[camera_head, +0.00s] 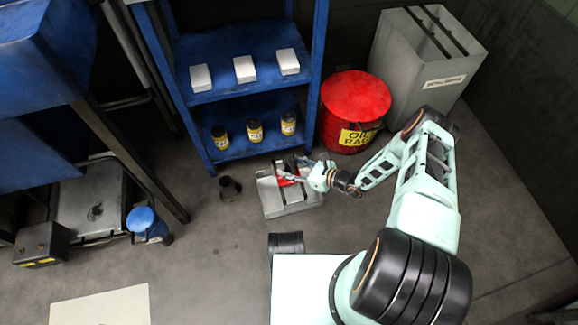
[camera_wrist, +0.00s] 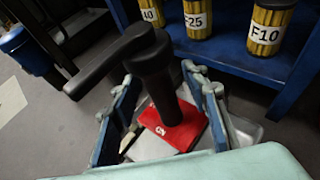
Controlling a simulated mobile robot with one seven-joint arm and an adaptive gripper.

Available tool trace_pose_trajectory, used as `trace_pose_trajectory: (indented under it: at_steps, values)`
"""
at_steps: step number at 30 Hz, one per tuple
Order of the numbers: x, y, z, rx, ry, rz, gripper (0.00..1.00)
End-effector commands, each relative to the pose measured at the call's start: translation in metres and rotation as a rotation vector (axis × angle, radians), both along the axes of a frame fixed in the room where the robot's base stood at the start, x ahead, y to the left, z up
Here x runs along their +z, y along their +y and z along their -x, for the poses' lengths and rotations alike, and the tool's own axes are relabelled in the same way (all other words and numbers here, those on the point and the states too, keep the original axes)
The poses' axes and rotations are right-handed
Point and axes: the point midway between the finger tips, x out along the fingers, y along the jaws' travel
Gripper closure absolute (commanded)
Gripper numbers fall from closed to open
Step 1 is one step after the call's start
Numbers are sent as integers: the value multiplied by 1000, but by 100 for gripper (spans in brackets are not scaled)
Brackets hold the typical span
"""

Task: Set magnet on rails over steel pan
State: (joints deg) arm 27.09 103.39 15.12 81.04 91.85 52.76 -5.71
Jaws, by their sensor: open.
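The magnet is a red block with a black post and a black side lever. In the wrist view the red block (camera_wrist: 172,127) has white lettering and the post stands between my fingers. In the head view the magnet (camera_head: 288,178) is small, at the back of the grey steel pan (camera_head: 292,208). Dark rails (camera_head: 306,187) cross the pan. The pan also shows below the magnet in the wrist view (camera_wrist: 150,149). My gripper (camera_wrist: 160,84) is open around the post, with a blue-padded finger on each side; it also shows in the head view (camera_head: 304,173). Contact between magnet and rails cannot be told.
A blue shelf (camera_head: 243,105) with several white boxes and labelled yellow-black cans stands behind the pan. A red oily-rags can (camera_head: 350,105) and a grey bin (camera_head: 420,65) stand to the right. A dark cylinder (camera_head: 229,188) stands left of the pan. Open floor lies front left.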

Motion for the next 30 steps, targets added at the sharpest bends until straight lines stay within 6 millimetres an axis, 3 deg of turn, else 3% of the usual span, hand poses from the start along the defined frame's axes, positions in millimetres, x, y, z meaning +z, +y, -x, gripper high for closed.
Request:
trace_pose_trajectory:
  at_steps: [8,21,30]
  values:
    - [3,-11,6,-2,3,3,58]
    - [38,-80,44,-2,1,1,58]
    - [46,-97,54,1,1,1,58]
